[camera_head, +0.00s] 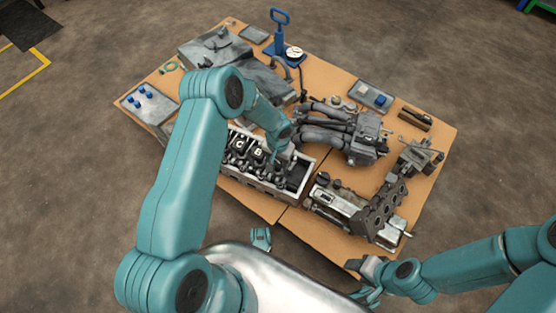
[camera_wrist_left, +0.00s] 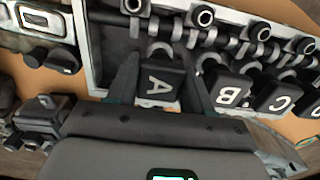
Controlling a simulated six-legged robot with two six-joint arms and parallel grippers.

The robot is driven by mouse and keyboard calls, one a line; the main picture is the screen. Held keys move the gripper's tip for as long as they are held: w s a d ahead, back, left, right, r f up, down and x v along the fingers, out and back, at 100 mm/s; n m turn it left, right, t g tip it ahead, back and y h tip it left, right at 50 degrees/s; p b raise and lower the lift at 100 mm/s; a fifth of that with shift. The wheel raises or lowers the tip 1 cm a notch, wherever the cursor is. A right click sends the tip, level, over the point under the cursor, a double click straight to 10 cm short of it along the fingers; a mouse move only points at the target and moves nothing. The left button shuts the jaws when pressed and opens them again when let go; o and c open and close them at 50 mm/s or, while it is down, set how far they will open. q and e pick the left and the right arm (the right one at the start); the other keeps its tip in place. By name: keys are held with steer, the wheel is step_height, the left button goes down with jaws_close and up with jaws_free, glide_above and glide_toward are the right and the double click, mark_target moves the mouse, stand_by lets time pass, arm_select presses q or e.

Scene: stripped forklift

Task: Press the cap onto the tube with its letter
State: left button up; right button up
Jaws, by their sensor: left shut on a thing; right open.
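My left gripper (camera_head: 287,150) reaches down over the engine head at the table's front middle. In the left wrist view its fingers (camera_wrist_left: 160,90) stand on either side of a black block marked A (camera_wrist_left: 158,76) and are shut on it. Black blocks marked B (camera_wrist_left: 231,95) and C (camera_wrist_left: 281,100) stand beside it; in the head view B (camera_head: 258,151) and C (camera_head: 240,145) also show. Round-ended tubes (camera_wrist_left: 204,17) line the far side of these blocks. I cannot tell whether the A block is seated. My right gripper (camera_head: 371,277) is open and empty off the table's front right edge.
A tray with several blue pieces (camera_head: 142,94) lies at the left; another tray (camera_head: 375,97) lies at the right. A blue press (camera_head: 281,40) stands at the back. Engine parts (camera_head: 345,135) and a block (camera_head: 365,210) crowd the right side.

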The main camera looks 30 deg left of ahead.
arm_select(q)
steer(key=shift+f+b, duration=0.1)
steer(key=shift+b, duration=0.25)
arm_select(e)
steer(key=shift+f, duration=0.35)
arm_select(q)
steer(key=o, duration=1.1)
steer(key=shift+o, duration=0.2)
steer(key=shift+r, duration=0.25)
step_height(320, 180, up, 16)
steer(key=p, duration=0.5)
arm_select(e)
step_height(320, 180, up, 6)
steer(key=shift+f, duration=0.25)
arm_select(q)
steer(key=shift+f, duration=0.1)
